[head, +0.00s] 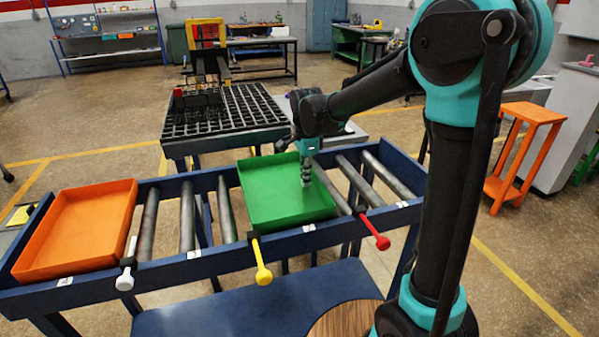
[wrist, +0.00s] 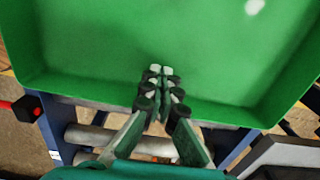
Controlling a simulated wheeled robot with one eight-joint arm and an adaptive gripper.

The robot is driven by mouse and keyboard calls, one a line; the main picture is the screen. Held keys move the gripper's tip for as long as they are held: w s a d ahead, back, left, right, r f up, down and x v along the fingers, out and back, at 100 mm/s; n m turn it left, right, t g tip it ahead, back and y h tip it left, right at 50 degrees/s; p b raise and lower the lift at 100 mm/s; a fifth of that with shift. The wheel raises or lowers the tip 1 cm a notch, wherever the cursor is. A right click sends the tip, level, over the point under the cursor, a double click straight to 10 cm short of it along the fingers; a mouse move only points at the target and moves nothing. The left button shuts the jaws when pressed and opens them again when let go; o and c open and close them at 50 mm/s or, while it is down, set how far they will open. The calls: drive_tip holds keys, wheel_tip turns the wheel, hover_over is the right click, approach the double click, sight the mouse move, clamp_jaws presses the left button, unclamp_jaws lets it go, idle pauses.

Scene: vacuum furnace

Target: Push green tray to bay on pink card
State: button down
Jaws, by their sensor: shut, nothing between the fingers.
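The green tray (head: 275,212) sits on the roller rack right of centre, between the yellow and red levers. It fills most of the wrist view (wrist: 110,50). My gripper (head: 307,182) points down at the tray's right side, with its fingers shut and empty. In the wrist view the fingertips (wrist: 166,70) show against the tray's inside, just past one wall. I cannot tell whether they touch it. Small pale cards lie along the rack's front rail, one below the green tray (head: 308,228) and one farther left (head: 195,253). I cannot make out a pink one.
An orange tray (head: 85,232) occupies the rack's left end. Bare rollers (head: 187,217) lie between the trays, and more (head: 385,178) to the right. White (head: 125,276), yellow (head: 262,265) and red (head: 376,235) levers stick out in front. A black grid table (head: 225,113) stands behind.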

drive_tip(key=shift+w+d, duration=0.4)
drive_tip(key=shift+d, duration=0.45)
